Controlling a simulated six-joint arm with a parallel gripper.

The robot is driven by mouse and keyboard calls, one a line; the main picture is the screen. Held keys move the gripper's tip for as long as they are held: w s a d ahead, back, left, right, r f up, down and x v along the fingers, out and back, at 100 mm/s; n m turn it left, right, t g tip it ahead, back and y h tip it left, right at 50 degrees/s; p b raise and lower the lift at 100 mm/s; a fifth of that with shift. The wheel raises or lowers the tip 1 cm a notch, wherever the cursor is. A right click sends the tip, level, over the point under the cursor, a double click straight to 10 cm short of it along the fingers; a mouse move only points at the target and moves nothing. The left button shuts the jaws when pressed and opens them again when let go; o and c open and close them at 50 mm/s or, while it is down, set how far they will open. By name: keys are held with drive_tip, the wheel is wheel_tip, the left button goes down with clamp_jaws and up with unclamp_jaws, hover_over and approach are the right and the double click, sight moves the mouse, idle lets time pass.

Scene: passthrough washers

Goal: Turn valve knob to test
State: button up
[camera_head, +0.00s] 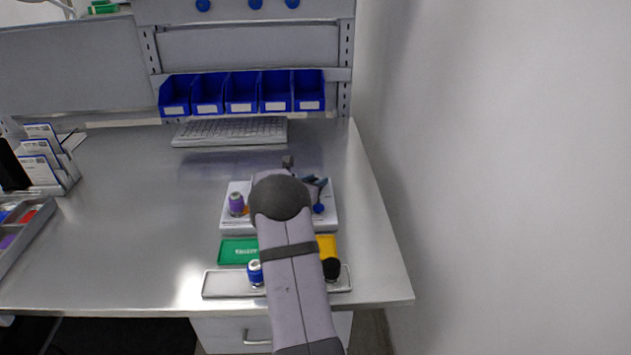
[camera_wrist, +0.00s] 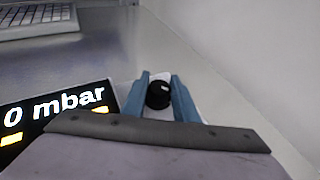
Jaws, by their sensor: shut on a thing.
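The black valve knob (camera_wrist: 158,95) shows in the wrist view between my gripper's two blue fingers (camera_wrist: 160,98). My gripper is shut on it, one finger on each side. A small white mark sits at the upper right of the knob's top. A black display (camera_wrist: 60,115) left of the fingers reads "0 mbar", with yellow marks below, partly covered by my gripper. The knob is hidden there.
A purple-topped fitting (camera_head: 237,203) and a blue-ended part (camera_head: 318,208) are at the unit. A keyboard (camera_head: 230,131) lies behind. The table's left middle is clear; a wall (camera_head: 500,170) is right.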

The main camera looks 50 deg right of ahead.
drive_tip(key=shift+r, duration=0.1)
drive_tip(key=shift+m+g+h+p, duration=0.3)
drive_tip(key=shift+m+g+p, duration=0.4)
drive_tip(key=shift+m+g, duration=1)
drive_tip(key=shift+g, duration=0.3)
drive_tip(key=shift+f+m+g+b, duration=0.2)
drive_tip(key=shift+m+g+b, duration=0.15)
drive_tip(key=shift+m+g, duration=0.3)
drive_tip(key=shift+m+g+b, duration=0.25)
drive_tip(key=shift+g+b, duration=0.05)
drive_tip(key=shift+g, duration=0.05)
drive_tip(key=shift+r+m+g+b, duration=0.15)
drive_tip(key=shift+m+g+b, duration=0.15)
drive_tip(key=shift+m+g, duration=0.15)
drive_tip(key=o, duration=1.1)
drive_tip(key=shift+c, duration=0.2)
drive_tip(key=shift+a, duration=0.1)
